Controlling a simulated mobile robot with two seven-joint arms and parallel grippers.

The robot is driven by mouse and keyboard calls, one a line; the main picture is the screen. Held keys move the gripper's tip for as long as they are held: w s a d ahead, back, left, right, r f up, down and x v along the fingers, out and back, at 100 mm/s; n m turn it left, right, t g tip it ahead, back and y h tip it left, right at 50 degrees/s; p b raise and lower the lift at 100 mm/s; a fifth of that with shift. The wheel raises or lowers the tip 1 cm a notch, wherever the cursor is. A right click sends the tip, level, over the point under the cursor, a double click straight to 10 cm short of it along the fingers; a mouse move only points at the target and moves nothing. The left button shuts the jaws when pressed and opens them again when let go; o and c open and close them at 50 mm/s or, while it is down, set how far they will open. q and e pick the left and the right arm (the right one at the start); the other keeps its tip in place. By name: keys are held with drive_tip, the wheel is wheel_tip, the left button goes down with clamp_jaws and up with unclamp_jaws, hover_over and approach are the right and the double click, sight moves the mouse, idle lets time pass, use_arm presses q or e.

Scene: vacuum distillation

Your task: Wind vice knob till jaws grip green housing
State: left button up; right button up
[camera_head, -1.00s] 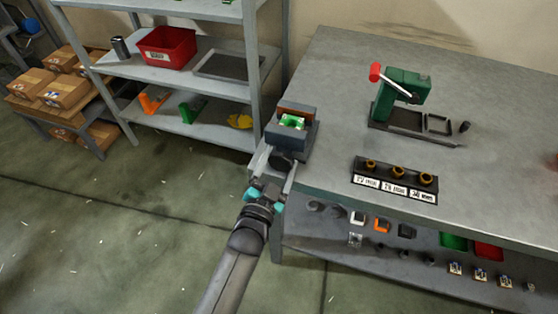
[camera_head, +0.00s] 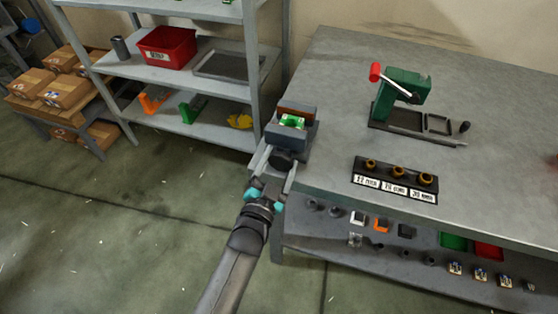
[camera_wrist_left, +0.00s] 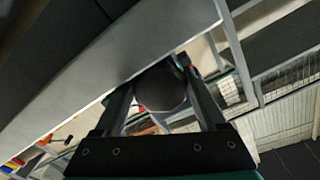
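The grey vice (camera_head: 301,133) stands at the table's near-left corner. The green housing (camera_head: 292,122) sits between its jaws, with the reddish-brown far jaw face behind it. I cannot tell whether the jaws touch the housing. The dark round vice knob (camera_head: 281,161) sticks out on the near side. My left gripper (camera_head: 275,166) reaches it from below, one finger on each side. In the left wrist view the knob (camera_wrist_left: 162,88) sits between the fingers of my left gripper (camera_wrist_left: 160,92), which appear closed against its sides. My right gripper is not in view.
On the table (camera_head: 330,75) stand a green press with a red handle (camera_head: 403,88) and a black rack of brass pieces (camera_head: 396,181). A shelf unit (camera_head: 200,75) is close on the left. The tabletop between vice and press is clear.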

sight(277, 165)
use_arm(q)
drive_tip(key=shift+o, duration=0.8)
drive_tip(key=shift+w+r, duration=0.1)
drive_tip(key=shift+r, duration=0.2)
drive_tip(key=shift+o, duration=0.2)
drive_tip(key=shift+s+a+f+p, duration=0.2)
drive_tip(key=shift+s+f+p, duration=0.2)
drive_tip(key=shift+s+p, duration=0.25)
drive_tip(key=shift+s+a+f, duration=0.15)
drive_tip(key=shift+s, duration=0.25)
drive_tip(key=shift+p+v, duration=0.35)
drive_tip(key=shift+v, duration=0.5)
drive_tip(key=shift+s+a+r, duration=0.15)
drive_tip(key=shift+s+r, duration=0.05)
drive_tip(key=shift+s, duration=0.3)
drive_tip(key=shift+s+a+r, duration=0.2)
drive_tip(key=shift+s, duration=0.3)
drive_tip(key=shift+f+p, duration=0.15)
drive_tip(key=shift+p, duration=0.2)
drive_tip(key=shift+s, duration=0.3)
drive_tip(key=p+v, duration=0.3)
drive_tip(key=v, duration=0.8)
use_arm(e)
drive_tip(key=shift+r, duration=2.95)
